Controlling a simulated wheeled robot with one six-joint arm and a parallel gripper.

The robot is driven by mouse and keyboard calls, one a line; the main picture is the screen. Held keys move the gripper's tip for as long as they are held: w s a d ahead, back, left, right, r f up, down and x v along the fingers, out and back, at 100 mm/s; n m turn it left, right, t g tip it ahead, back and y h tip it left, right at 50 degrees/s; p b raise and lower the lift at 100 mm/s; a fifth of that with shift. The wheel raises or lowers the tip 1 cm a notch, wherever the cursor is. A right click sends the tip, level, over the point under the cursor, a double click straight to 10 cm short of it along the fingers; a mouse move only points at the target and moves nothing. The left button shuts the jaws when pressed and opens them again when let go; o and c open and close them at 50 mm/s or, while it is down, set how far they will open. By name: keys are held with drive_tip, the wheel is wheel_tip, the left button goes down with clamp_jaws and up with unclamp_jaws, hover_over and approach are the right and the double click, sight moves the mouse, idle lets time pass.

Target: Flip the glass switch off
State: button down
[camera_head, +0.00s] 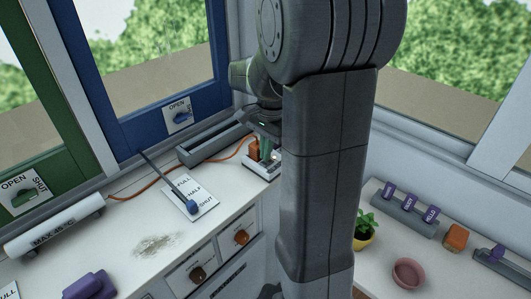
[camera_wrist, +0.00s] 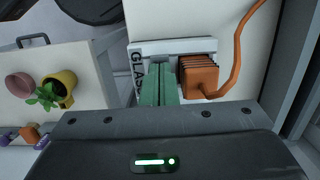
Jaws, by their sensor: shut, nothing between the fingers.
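The glass switch's white base (camera_wrist: 205,45) carries the partly covered letters "GLASS" in the wrist view. It also shows on the counter in the camera_head view (camera_head: 262,170), partly hidden by my arm. An orange ribbed block (camera_wrist: 198,76) with an orange cable sits on the base's right side in the wrist view. My gripper (camera_wrist: 160,72) has its green fingers shut and empty, over the base just left of the orange block. The fingers cover part of the base, and I cannot tell whether they touch it. The switch's lever is not clearly visible, so its position cannot be told.
A potted plant (camera_head: 364,230) and a pink bowl (camera_head: 408,273) stand on the right counter.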

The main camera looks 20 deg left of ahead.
drive_tip(key=shift+s+f, duration=0.1)
drive_tip(key=shift+f, duration=0.4)
